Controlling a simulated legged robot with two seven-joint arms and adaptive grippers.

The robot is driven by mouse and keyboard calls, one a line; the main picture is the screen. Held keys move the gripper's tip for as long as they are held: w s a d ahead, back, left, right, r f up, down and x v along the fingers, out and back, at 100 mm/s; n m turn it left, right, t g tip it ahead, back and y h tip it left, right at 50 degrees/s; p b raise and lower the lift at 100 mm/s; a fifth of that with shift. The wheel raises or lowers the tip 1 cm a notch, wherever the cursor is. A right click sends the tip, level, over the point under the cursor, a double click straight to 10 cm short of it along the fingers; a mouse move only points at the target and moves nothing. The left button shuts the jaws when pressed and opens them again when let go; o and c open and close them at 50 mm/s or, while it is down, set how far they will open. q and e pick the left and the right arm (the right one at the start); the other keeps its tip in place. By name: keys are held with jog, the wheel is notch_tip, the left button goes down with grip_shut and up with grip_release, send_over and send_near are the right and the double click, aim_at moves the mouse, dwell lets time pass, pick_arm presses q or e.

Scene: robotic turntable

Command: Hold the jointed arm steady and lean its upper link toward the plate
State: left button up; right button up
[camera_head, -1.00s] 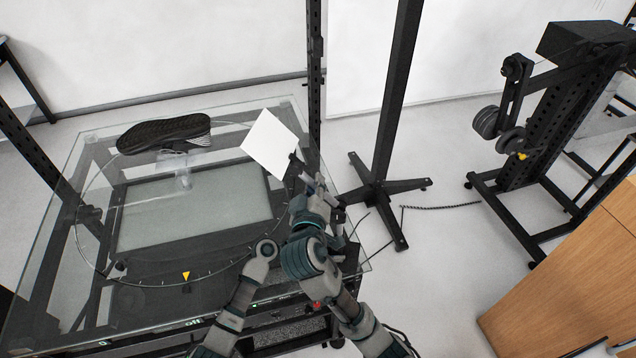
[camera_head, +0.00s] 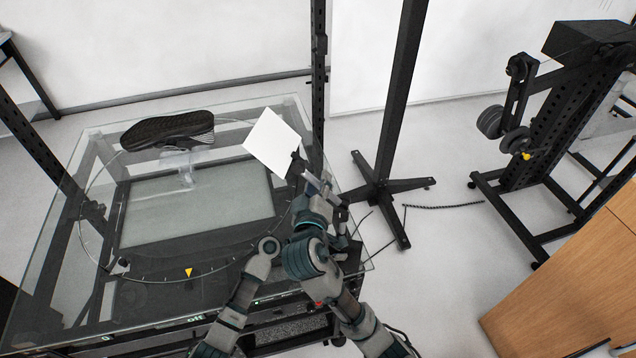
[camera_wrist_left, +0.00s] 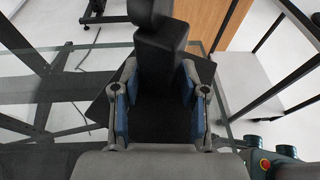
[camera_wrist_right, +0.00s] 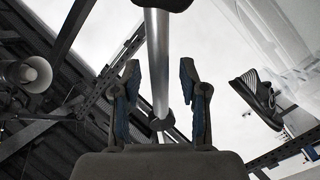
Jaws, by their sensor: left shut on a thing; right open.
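The jointed arm stands at the right edge of the glass table and carries a square white panel (camera_head: 271,143). Its dark joint (camera_head: 298,166) sits at the panel's corner, with a silver tube link (camera_wrist_right: 158,60) below. My left gripper (camera_wrist_left: 159,72) is shut on a black block (camera_wrist_left: 160,112) of the arm; in the head view it is mostly hidden behind my right arm. My right gripper (camera_wrist_right: 160,70) is open, a finger on each side of the tube with visible gaps. The round glass plate (camera_head: 225,218) lies to the left, a dark shoe (camera_head: 168,130) above its far side.
A yellow marker (camera_head: 188,272) sits at the plate's front rim. A black upright post (camera_head: 398,100) on a crossed foot stands behind the table. A black stand (camera_head: 540,130) and a wooden cabinet (camera_head: 565,285) are at the right.

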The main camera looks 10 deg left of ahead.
jog(key=s+r, duration=0.1)
jog(key=s, duration=1)
jog(key=shift+s+r, duration=0.15)
jog(key=shift+r, duration=0.1)
pick_arm(q)
jog(key=o, duration=0.9)
jog(key=shift+a, duration=0.1)
